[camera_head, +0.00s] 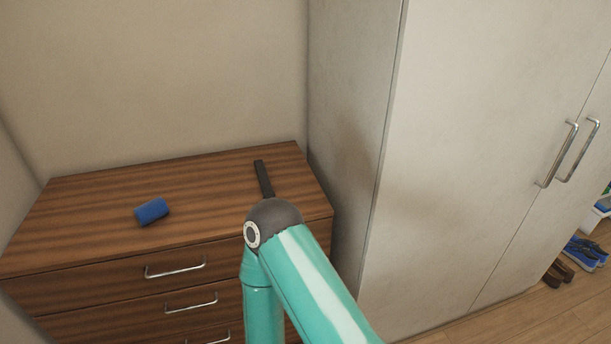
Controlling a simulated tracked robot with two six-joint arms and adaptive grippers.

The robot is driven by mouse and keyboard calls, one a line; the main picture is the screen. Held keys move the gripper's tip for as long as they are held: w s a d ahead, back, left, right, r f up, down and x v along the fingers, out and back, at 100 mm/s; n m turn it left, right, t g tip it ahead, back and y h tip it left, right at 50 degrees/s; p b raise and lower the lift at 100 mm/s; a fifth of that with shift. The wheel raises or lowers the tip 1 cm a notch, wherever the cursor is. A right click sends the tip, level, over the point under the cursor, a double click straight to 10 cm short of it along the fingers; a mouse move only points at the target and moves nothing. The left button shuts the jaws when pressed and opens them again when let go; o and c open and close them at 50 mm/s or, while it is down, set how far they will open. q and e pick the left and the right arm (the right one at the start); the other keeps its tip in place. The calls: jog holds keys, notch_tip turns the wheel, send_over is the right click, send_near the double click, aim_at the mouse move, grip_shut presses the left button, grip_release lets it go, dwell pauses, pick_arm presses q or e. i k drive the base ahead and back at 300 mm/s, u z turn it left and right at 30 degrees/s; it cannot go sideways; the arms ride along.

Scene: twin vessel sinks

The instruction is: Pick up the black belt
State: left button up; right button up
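A narrow straight black strip, which looks like the black belt (263,178), lies on the right part of the wooden dresser top (215,185). Its near end is hidden behind the grey joint of my teal arm, which comes in from the lower right. I cannot tell whether the arm touches it. The forearm runs down in front of the dresser drawers and out of the bottom of the view. Neither gripper is in view.
A small blue rolled item (152,211) lies on the dresser's left half. A tall pale wardrobe (455,150) with metal handles stands to the right. Brown shoes (558,272) and blue shoes (585,252) are at the far right. The dresser top is otherwise clear.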

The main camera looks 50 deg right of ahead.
aim_at(265, 186)
jog(key=z, duration=0.25)
jog(key=i, duration=0.75)
jog(key=z, duration=0.4)
jog(key=k, duration=0.85)
jog(key=z, duration=0.2)
jog(key=i, duration=0.8)
